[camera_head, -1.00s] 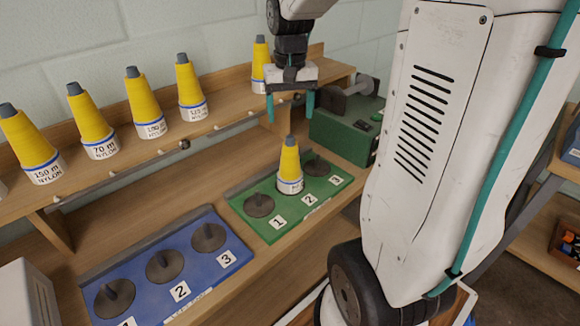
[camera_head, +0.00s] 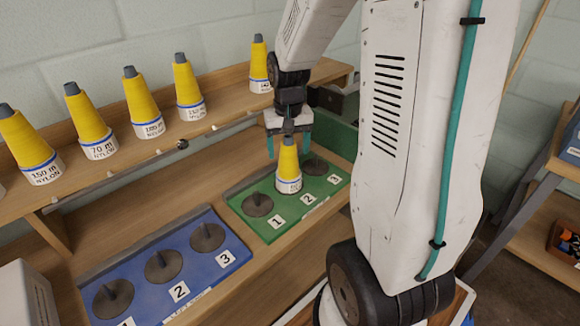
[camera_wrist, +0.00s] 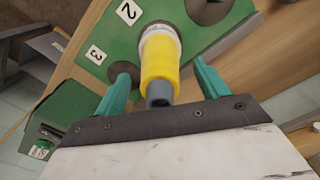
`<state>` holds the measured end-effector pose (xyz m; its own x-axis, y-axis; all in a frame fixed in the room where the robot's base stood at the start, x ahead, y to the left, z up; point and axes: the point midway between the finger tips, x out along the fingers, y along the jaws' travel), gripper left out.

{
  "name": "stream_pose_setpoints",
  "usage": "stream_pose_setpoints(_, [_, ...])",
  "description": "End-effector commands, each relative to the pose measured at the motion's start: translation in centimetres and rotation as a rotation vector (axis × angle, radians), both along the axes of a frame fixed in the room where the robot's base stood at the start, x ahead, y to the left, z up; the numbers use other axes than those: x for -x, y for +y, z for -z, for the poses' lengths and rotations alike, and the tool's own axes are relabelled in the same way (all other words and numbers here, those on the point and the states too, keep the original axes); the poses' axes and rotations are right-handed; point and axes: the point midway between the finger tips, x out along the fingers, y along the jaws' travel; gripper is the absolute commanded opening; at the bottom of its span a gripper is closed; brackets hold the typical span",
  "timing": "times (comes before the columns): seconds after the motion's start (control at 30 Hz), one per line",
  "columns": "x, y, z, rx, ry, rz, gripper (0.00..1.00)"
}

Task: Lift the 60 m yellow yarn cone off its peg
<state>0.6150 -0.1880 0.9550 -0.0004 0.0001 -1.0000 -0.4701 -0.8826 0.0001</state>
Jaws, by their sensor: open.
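A yellow yarn cone (camera_head: 288,168) with a grey tip and a white base label stands upright on position 2 of the green board (camera_head: 262,228). Its label is too small to read, so I cannot confirm 60 m. My gripper (camera_head: 289,150) is open and points down over this cone, its teal fingers on either side of the top. In the wrist view the cone (camera_wrist: 160,62) lies between the two fingers of my gripper (camera_wrist: 160,75), with a visible gap on each side. The peg under the cone is hidden.
Several other yellow cones, such as the 70 m one (camera_head: 90,122), stand on the wooden shelf (camera_head: 120,165) behind. A blue board (camera_head: 205,268) with three empty pegs lies at the front left. A green machine (camera_head: 338,135) sits behind the green board. Pegs 1 and 3 there are empty.

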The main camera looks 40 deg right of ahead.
Motion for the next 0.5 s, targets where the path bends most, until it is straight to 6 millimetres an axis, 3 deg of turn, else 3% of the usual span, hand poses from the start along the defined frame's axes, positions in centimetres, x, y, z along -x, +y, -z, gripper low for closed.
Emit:
stream_pose_setpoints(0.2, [0.00, -0.01, 0.02, 0.000, 0.000, 0.000, 0.73])
stream_pose_setpoints(0.37, [0.00, -0.01, 0.01, 0.000, 0.000, 0.000, 0.35])
stream_pose_setpoints(0.5, [-0.03, -0.03, -0.04, 0.000, -0.001, 0.000, 0.35])
